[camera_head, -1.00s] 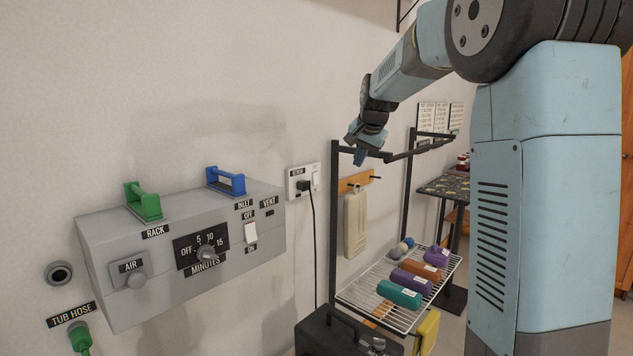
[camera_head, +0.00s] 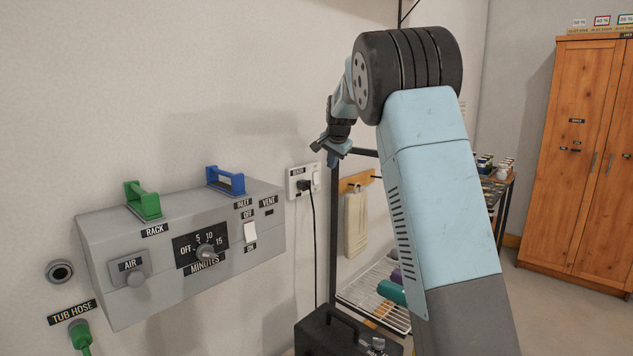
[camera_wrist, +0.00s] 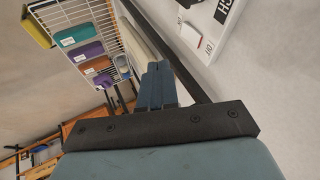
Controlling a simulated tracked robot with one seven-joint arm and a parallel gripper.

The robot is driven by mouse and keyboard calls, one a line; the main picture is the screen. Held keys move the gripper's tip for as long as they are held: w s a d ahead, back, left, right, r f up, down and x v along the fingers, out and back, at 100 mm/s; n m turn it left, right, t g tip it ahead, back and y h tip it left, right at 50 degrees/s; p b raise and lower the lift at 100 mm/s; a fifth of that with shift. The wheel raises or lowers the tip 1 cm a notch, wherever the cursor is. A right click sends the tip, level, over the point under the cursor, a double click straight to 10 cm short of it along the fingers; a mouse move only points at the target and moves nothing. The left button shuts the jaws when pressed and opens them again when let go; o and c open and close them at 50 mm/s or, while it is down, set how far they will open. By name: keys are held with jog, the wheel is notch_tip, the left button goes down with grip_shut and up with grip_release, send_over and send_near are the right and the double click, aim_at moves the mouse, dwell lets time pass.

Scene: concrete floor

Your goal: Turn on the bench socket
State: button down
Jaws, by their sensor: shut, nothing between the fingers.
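The bench socket (camera_head: 294,190) is a white plate on the wall with a dark label on top and a black plug and cord in it. Its white rocker switch (camera_head: 316,179) is at the plate's right side. In the wrist view the plate (camera_wrist: 232,42) is cut off at the top right; its switch (camera_wrist: 190,35) shows a reddish mark, beside small lettering. My gripper (camera_head: 333,160) is shut and empty, up and right of the socket in the head view, apart from the switch. Its blue fingers (camera_wrist: 157,82) show shut in the wrist view.
A dark rack post (camera_head: 333,240) stands just right of the socket. A wire shelf (camera_head: 365,295) holds coloured rolls. A grey control box (camera_head: 150,270) with a dial is on the wall at left. A black case (camera_head: 345,338) lies below.

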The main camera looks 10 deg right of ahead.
aim_at(316, 178)
jog(key=shift+d+f, duration=0.1)
jog(key=w+a+f, duration=0.2)
jog(key=w+f, duration=0.6)
jog(key=w, duration=0.1)
jog(key=shift+f, duration=0.25)
dwell(0.3)
